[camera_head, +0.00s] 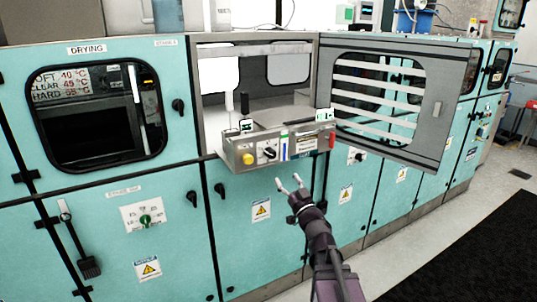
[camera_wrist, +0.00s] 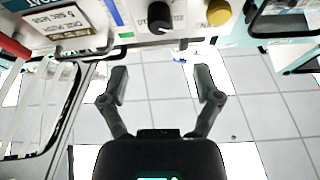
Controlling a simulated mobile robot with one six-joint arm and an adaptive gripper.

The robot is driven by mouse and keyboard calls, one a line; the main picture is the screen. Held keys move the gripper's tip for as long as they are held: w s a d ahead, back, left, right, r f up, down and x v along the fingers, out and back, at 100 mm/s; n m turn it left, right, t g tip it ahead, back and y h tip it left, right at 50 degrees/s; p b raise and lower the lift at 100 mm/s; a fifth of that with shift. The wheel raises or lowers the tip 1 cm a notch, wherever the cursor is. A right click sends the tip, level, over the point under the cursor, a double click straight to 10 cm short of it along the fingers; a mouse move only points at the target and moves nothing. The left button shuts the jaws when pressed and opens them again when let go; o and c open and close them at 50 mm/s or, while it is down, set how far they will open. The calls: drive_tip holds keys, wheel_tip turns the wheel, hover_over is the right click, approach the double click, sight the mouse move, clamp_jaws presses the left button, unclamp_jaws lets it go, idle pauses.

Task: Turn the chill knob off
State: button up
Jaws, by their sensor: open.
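A black knob (camera_head: 269,152) with a white pointer mark sits on the front of a grey control box (camera_head: 245,168). It also shows at the top of the wrist view (camera_wrist: 159,17). Its label is too small to read, so I cannot confirm that it is the chill knob. My gripper (camera_head: 289,181) is below and slightly right of the black knob, apart from the box. In the wrist view my gripper (camera_wrist: 160,80) has its fingers spread, with nothing between them.
A yellow button (camera_head: 248,159) and a red part (camera_head: 332,141) flank the black knob. A barred glass door (camera_head: 437,100) stands open to the right. A green knob (camera_head: 145,219) is on the lower left panel. Floor tiles (camera_wrist: 160,112) show beneath my gripper.

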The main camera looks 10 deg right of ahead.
sight(273, 156)
drive_tip(key=p+x, duration=0.4)
drive_tip(key=x, duration=0.7)
drive_tip(key=shift+w, duration=0.2)
drive_tip(key=shift+c, duration=0.2)
clamp_jaws()
drive_tip(key=c, duration=1.1)
unclamp_jaws()
drive_tip(key=shift+s+a, duration=0.1)
drive_tip(key=shift+a, duration=0.1)
drive_tip(key=shift+d, duration=0.15)
